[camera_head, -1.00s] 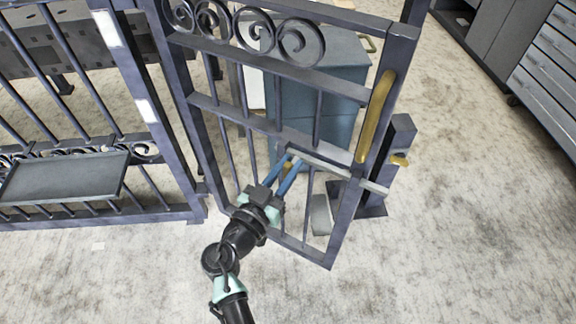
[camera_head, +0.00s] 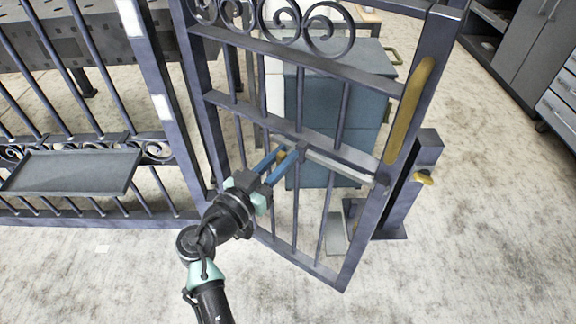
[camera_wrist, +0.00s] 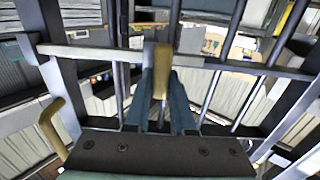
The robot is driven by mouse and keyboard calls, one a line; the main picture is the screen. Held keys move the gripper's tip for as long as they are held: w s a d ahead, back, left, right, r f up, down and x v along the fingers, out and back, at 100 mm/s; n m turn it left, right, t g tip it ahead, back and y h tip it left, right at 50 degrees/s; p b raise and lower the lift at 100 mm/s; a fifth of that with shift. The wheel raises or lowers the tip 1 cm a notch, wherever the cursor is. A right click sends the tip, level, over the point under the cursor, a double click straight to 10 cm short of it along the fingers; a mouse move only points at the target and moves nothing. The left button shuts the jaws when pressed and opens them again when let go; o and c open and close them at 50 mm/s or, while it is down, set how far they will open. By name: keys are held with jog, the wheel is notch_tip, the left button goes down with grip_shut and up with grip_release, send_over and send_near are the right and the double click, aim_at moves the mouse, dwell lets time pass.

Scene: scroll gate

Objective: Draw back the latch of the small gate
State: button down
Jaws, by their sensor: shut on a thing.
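The small gate (camera_head: 296,126) is a dark metal frame with upright bars and scrolls on top. Its latch is a pale grey sliding bar (camera_head: 340,167) along the mid rail, with a brass knob (camera_wrist: 162,70). My gripper (camera_head: 286,154), with blue fingers, is shut on this knob, one finger on each side of it in the wrist view. The bar's right end lies by the inner side of the gate's right upright in the head view. A long brass handle (camera_head: 409,110) is fixed on that upright; a brass handle (camera_wrist: 50,124) also shows in the wrist view.
A fixed fence with a grey shelf (camera_head: 70,171) is on the left. A blue-grey cabinet (camera_head: 330,100) stands behind. Floor in front is clear.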

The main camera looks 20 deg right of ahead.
jog(key=shift+w+a+r+t, duration=0.1)
jog(key=shift+w+a+t, duration=0.1)
jog(key=shift+a+t, duration=0.1)
jog(key=c, duration=0.8)
grip_release()
jog(key=shift+o, duration=0.2)
jog(key=shift+s+a, duration=0.15)
jog(key=shift+s, duration=0.05)
jog(key=p+v, duration=0.1)
jog(key=v, duration=1.1)
jog(key=shift+a+p, duration=0.2)
jog(key=shift+p, duration=0.15)
jog(key=shift+r, duration=0.15)
